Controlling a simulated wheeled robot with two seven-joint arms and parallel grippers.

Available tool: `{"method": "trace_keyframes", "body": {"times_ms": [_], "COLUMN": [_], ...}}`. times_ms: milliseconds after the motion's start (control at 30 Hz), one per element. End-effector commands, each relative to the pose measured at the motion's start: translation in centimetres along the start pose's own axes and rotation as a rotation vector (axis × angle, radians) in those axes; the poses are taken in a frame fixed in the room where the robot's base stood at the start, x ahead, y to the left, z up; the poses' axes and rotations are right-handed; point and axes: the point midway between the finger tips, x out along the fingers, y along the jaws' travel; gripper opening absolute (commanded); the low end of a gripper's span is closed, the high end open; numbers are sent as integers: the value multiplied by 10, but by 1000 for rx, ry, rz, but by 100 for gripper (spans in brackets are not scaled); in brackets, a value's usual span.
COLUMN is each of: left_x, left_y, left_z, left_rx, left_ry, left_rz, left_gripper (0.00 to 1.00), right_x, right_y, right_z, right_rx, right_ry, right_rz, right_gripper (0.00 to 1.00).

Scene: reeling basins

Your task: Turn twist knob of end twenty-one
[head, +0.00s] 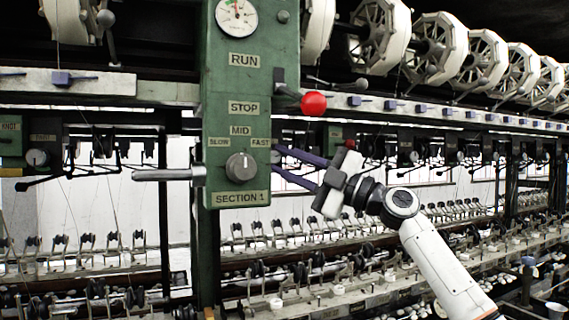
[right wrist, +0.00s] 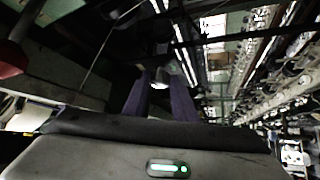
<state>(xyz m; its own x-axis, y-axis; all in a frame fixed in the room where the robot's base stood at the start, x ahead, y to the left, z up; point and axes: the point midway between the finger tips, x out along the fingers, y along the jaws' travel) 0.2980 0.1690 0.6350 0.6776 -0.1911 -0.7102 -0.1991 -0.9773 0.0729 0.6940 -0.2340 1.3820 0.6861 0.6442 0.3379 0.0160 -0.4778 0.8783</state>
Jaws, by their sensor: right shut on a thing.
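My right gripper (head: 278,159) reaches in from the right, its two dark fingers pointing left. Their tips meet the right edge of the green SECTION 1 panel (head: 213,120), and what they hold is hidden there. In the right wrist view the gripper (right wrist: 161,82) has a small pale, round thing between its fingertips, probably the twist knob (right wrist: 160,86). No number can be read on it. A similar grey knob (head: 37,157) sits on a dark unit at the far left. My left gripper is not in view.
The panel carries a large grey speed knob (head: 240,167), a gauge (head: 236,16) and a red ball lever (head: 313,103) just above my fingers. A metal handle (head: 165,175) sticks out left. Rows of bobbins (head: 300,272) lie below, white reels (head: 428,48) above.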

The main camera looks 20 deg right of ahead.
Motion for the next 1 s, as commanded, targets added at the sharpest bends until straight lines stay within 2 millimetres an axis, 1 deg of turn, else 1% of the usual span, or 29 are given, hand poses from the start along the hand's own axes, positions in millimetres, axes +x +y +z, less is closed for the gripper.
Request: {"method": "trace_keyframes", "body": {"times_ms": [200, 333, 500, 633, 1000], "left_x": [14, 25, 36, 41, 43], "left_y": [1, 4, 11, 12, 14], "left_z": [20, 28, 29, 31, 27], "left_rx": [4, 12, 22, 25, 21], "left_ry": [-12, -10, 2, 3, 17], "left_rz": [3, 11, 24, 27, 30], "left_gripper": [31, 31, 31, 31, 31], "right_x": [-2, -2, -1, 0, 3], "right_y": [-8, -12, -14, -14, -14], "right_z": [2, 2, 0, 0, -2], "right_rx": [57, 118, 209, 276, 405], "right_ry": [2, 4, 4, 3, 1], "right_rz": [54, 114, 205, 272, 402], "right_gripper": [2, 3, 3, 3, 3]}}
